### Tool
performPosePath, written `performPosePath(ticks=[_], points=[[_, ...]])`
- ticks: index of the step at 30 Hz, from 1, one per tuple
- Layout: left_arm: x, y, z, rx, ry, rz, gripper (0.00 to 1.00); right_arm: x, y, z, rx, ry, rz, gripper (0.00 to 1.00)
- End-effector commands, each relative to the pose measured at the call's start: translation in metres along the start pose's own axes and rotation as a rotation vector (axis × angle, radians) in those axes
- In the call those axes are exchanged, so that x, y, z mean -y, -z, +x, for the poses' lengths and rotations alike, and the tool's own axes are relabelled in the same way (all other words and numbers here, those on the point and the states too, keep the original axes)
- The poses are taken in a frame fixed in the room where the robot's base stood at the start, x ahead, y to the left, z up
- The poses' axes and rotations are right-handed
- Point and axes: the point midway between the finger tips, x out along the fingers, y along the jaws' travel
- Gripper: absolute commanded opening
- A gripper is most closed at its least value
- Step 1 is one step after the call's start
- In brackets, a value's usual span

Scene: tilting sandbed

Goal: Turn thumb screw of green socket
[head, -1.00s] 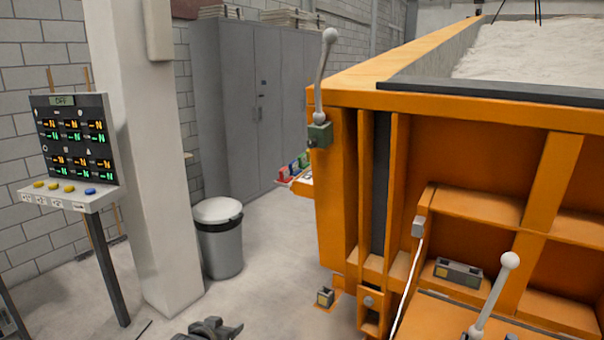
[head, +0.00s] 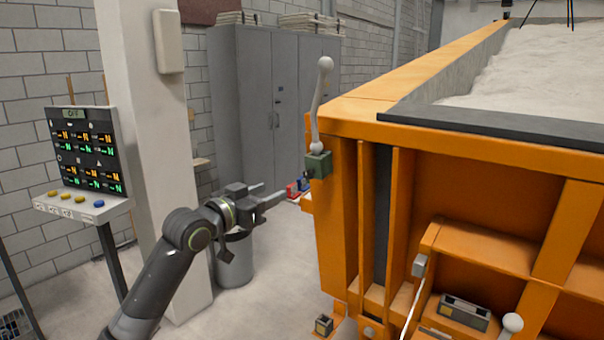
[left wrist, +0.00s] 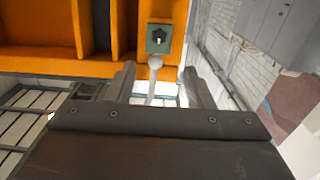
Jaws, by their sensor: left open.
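The green socket (head: 319,165) is fixed on the left corner of the orange sandbed (head: 345,225). A grey lever with a ball end (head: 319,100) stands up out of it. The dark thumb screw (head: 308,173) is on the socket's left side in the head view. My right gripper is not in view.
A control panel (head: 88,160) on a stand is at the left, beside a white pillar (head: 150,120). A grey bin (head: 236,262) stands behind my left arm. Grey cabinets (head: 255,100) are at the back. A second ball-ended lever (head: 511,323) is at the lower right.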

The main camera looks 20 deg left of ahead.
Motion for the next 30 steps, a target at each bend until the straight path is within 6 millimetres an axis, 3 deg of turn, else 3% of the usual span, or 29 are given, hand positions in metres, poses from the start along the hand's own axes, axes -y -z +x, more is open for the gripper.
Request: performPosePath(ticks=[6,18,30], points=[[-0.001,0.003,0.040,0.001,-0.001,-0.005,0.47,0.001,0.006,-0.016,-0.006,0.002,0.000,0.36],[-0.001,0.002,0.101,0.001,0.000,-0.002,0.47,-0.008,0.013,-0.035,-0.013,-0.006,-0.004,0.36],[0.000,0.000,0.130,0.000,0.001,0.001,0.47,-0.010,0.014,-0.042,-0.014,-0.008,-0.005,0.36]])
